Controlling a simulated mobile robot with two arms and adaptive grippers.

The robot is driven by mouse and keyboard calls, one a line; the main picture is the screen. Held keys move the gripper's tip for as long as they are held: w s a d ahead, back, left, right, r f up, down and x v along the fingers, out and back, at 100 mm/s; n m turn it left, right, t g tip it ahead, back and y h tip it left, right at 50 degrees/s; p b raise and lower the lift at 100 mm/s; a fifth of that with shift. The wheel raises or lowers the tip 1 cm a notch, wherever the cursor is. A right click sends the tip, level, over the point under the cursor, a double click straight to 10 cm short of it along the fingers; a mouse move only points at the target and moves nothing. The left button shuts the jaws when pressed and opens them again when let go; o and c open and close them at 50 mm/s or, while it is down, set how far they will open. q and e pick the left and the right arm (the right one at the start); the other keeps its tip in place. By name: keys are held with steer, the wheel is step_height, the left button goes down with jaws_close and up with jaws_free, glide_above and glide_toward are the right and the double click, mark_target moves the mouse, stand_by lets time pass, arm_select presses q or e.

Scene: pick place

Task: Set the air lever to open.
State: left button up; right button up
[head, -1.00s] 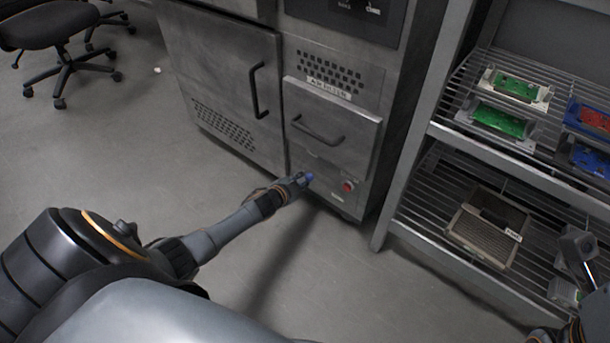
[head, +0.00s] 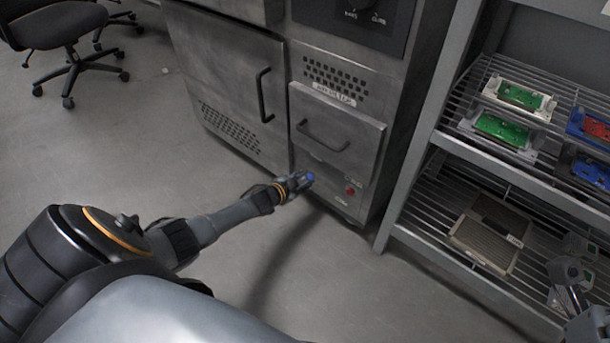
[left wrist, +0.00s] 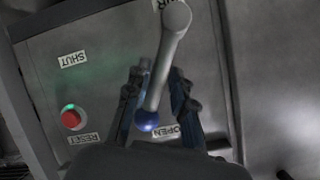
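The air lever (left wrist: 168,55) is a grey metal bar with a blue ball knob (left wrist: 147,120) on its end. In the left wrist view the knob is beside the OPEN label (left wrist: 168,131), a little to its left, and the SHUT label (left wrist: 73,60) is farther up left. My left gripper (left wrist: 157,82) has its fingers apart on either side of the bar, with a gap on the right side. In the head view my left gripper (head: 296,184) is at the lower front of the metal machine (head: 325,125). My right gripper (head: 568,272) shows only partly at the lower right.
A red reset button (left wrist: 71,117) sits left of the lever on the panel. A wire shelf (head: 440,138) with circuit boards and a vented box (head: 490,232) stands at the right. An office chair (head: 62,45) is at the far left. The floor between is clear.

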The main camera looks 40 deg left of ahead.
arm_select(q)
steer(key=shift+o, duration=0.3)
steer(key=shift+d, duration=0.1)
steer(key=shift+s, duration=0.15)
steer(key=shift+s+r, duration=0.2)
steer(key=shift+s, duration=0.45)
steer(key=v, duration=1)
steer(key=shift+r, duration=0.2)
steer(key=shift+s, duration=0.1)
